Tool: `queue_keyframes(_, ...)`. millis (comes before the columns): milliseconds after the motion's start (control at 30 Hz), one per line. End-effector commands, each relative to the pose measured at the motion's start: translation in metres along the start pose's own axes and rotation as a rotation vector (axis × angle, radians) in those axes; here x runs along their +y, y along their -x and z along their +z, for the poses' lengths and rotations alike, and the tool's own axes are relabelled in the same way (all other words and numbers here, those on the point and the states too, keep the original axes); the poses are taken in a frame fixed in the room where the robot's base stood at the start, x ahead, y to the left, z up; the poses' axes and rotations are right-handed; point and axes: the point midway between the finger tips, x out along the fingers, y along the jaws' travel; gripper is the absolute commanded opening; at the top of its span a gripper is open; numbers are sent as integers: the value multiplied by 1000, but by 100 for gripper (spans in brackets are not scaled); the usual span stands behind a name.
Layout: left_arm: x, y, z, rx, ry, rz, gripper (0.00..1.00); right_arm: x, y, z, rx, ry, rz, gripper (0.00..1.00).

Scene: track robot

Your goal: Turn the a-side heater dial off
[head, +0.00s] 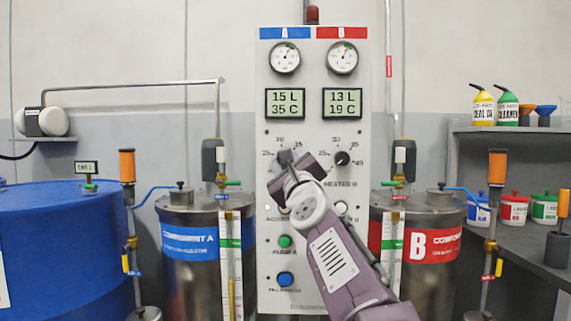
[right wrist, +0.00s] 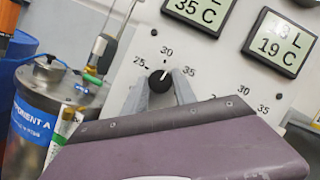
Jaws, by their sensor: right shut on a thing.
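The A-side heater dial (right wrist: 160,82) is a small black knob on the panel, with 25, 30 and 35 printed around it. A pale pointer mark shows near its top; its exact setting is hard to read. My right gripper (head: 287,164) comes up from the lower right and is shut on this dial, one grey finger on each side in the right wrist view (right wrist: 159,91). In the head view the gripper hides most of the dial. The A display (head: 285,103) reads 15 L, 35 C. My left gripper is not in view.
The heater B dial (head: 342,158) sits just right of my gripper, below the B display (head: 343,103). A green button (head: 285,241) and blue button (head: 285,279) are below. Component A tank (head: 190,265) and B tank (head: 432,265) flank the panel.

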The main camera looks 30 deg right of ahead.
Motion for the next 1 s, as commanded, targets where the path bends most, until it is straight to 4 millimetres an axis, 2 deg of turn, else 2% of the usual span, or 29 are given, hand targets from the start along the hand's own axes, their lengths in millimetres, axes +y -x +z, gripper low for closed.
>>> queue_keyframes(467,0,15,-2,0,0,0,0,-4,-1,2,0,341,142,0)
queue_keyframes(1000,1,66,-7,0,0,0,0,-8,-3,6,-1,817,341,0)
